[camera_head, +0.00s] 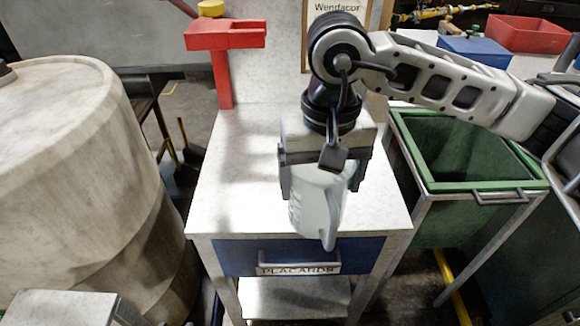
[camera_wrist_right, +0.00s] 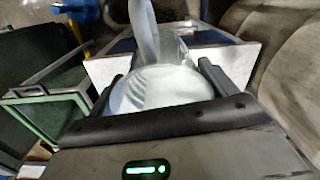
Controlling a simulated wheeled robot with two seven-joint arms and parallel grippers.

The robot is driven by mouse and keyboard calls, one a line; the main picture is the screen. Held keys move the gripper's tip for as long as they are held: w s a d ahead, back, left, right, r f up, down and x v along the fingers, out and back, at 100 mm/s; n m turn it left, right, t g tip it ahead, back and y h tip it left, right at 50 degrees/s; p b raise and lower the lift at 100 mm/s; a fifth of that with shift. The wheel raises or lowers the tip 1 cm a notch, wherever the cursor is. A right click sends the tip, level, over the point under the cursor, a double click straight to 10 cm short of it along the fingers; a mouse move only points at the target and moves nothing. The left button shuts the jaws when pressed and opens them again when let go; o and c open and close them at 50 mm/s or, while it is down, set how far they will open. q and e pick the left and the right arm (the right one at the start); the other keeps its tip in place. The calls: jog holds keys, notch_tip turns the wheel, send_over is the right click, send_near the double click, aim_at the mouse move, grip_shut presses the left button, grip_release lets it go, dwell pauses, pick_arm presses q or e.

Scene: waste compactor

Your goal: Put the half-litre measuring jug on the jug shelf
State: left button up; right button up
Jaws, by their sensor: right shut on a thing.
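The measuring jug (camera_head: 311,212) is pale and translucent, with a handle facing the front right. My right gripper (camera_head: 320,178) is shut on it from above, one finger on each side. In the head view the jug overlaps the front edge of the white table and its blue drawer; it appears raised. In the right wrist view the jug (camera_wrist_right: 165,88) sits between the two dark fingers, its handle pointing up in the picture. A red shelf-like bracket (camera_head: 225,38) on a post stands at the table's back left; I cannot tell whether it is the jug shelf. My left gripper is out of view.
The white table (camera_head: 235,160) has a drawer labelled PLACARDS (camera_head: 299,269) and a lower shelf (camera_head: 290,298). A big pale drum (camera_head: 70,170) stands left, a green bin (camera_head: 470,187) right. Red and blue boxes lie at the back right. The tabletop's left part is bare.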

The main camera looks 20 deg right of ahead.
aim_at(301, 169)
jog(key=s+a+r+m, duration=0.1)
jog(key=s+a+r, duration=0.2)
jog(key=a+r, duration=0.15)
jog(key=shift+m, duration=0.3)
jog(key=w+d+f, duration=0.1)
jog(key=w, duration=0.1)
jog(key=w+d, duration=0.1)
jog(key=w, duration=0.2)
jog(key=w+d+f, duration=0.1)
jog(key=w, duration=0.2)
jog(key=shift+f, duration=0.3)
jog(key=shift+w+d+f+p, duration=0.25)
jog(key=shift+w+f, duration=0.6)
jog(key=shift+f, duration=0.7)
jog(key=shift+w+d+f+p, duration=0.25)
jog(key=shift+w+f, duration=0.65)
jog(key=shift+f, duration=0.6)
jog(key=shift+w+d+f+p, duration=0.2)
jog(key=shift+w+f, duration=0.65)
jog(key=shift+f, duration=0.7)
